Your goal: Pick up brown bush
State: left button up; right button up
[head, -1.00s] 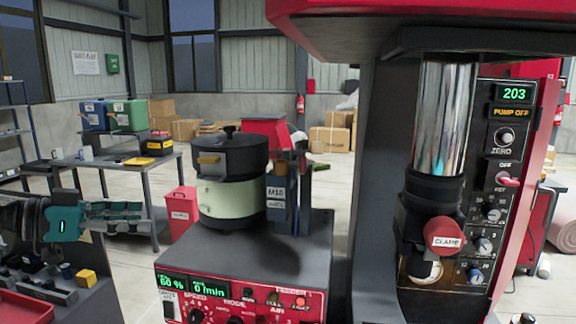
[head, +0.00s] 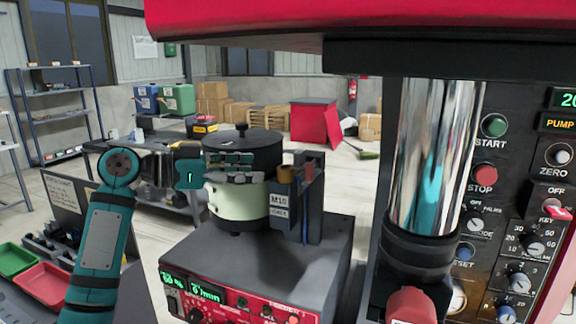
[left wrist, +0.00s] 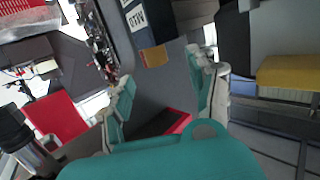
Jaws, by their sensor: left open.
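The brown bush (head: 287,174) sits at the top of the dark holder marked M10 (head: 283,205), beside the feeder bowl. In the left wrist view an orange-brown piece (left wrist: 154,56) beyond the fingers looks like the same bush. My left gripper (head: 254,168) is open, in front of the feeder bowl (head: 236,205), with its fingers pointing right toward the bush but apart from it. It also shows in the left wrist view (left wrist: 160,70), with nothing between its fingers. My right gripper is not in view.
The feeder box (head: 255,255) stands under the bowl and holder. A red and black machine with a shiny cylinder (head: 432,150) stands close on the right. Green (head: 16,260) and red (head: 45,284) trays lie at lower left. A table with blue and green containers (head: 178,99) is behind.

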aim_at(278, 169)
pick_arm(q)
jog(key=p+x, duration=0.1)
jog(key=x, duration=0.1)
jog(key=p+x, duration=0.1)
jog(key=r+p+x, duration=0.1)
jog(key=x, duration=0.1)
jog(key=shift+s+d+f, duration=0.1)
jog(key=shift+d, duration=0.35)
jog(key=shift+d+f, duration=0.15)
jog(key=shift+d, duration=0.15)
jog(key=shift+a, duration=0.1)
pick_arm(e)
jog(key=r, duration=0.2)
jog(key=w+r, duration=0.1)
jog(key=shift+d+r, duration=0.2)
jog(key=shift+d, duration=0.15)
pick_arm(q)
jog(key=shift+f, duration=0.1)
jog(key=shift+c, duration=0.8)
grip_shut()
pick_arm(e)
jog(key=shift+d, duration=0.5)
